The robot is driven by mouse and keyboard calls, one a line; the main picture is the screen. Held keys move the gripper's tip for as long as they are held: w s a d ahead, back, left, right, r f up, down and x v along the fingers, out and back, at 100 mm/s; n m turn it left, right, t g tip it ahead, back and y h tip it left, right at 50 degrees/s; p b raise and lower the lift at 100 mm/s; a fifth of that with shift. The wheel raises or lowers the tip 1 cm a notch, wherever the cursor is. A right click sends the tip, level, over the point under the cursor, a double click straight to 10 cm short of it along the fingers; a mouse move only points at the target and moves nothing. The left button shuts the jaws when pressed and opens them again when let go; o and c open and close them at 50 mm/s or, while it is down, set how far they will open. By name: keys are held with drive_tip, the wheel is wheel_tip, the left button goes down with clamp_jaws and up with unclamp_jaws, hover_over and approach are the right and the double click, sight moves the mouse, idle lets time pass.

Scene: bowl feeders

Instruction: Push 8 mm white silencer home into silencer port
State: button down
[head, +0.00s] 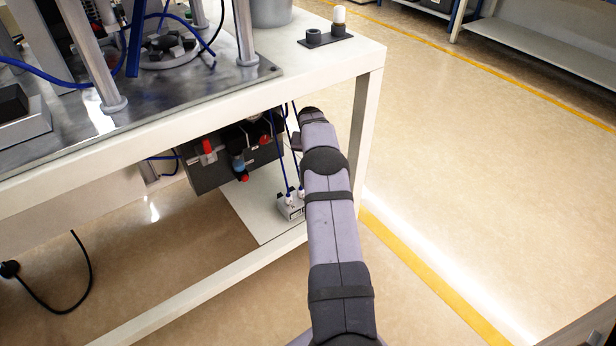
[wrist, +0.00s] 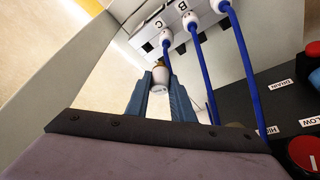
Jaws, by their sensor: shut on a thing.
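In the wrist view, my gripper (wrist: 160,82) is shut on the white silencer (wrist: 159,77), held between its two blue-grey fingers. A brass-coloured end of the silencer points away from me, toward the white valve block (wrist: 175,14) marked B and C. The brass end is close to the block's lower edge; I cannot tell whether it touches or has entered the port. The silencer port itself cannot be made out. In the head view, the valve block (head: 290,208) shows on the panel under the bench, while my gripper and the held silencer are hidden.
Blue tubes (wrist: 201,75) run from white fittings on the block, just right of my fingers. A dark box (wrist: 285,105) with red buttons is at the right. On the bench corner, a small dark plate (head: 325,38) carries a white-topped part (head: 339,15) and a black ring.

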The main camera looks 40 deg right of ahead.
drive_tip(key=shift+s+d+r+m+g+h+b, duration=0.15)
drive_tip(key=shift+d+m+b, duration=0.15)
drive_tip(key=shift+d+m, duration=0.3)
drive_tip(key=shift+s+d+r+m+g+h+b, duration=0.1)
drive_tip(key=shift+s+d+m+g+b, duration=0.15)
drive_tip(key=shift+d+m, duration=0.3)
drive_tip(key=shift+s+d+r+m+g+h+b, duration=0.15)
drive_tip(key=shift+d+m+b, duration=0.15)
drive_tip(key=shift+d+m, duration=0.3)
drive_tip(key=shift+f, duration=0.15)
wheel_tip(320, 180, down, 6)
drive_tip(key=b, duration=0.6)
drive_tip(key=shift+r, duration=0.25)
drive_tip(key=shift+f+b, duration=0.4)
drive_tip(key=shift+f, duration=0.2)
drive_tip(key=shift+f+p, duration=0.2)
drive_tip(key=shift+p, duration=0.2)
idle(0.7)
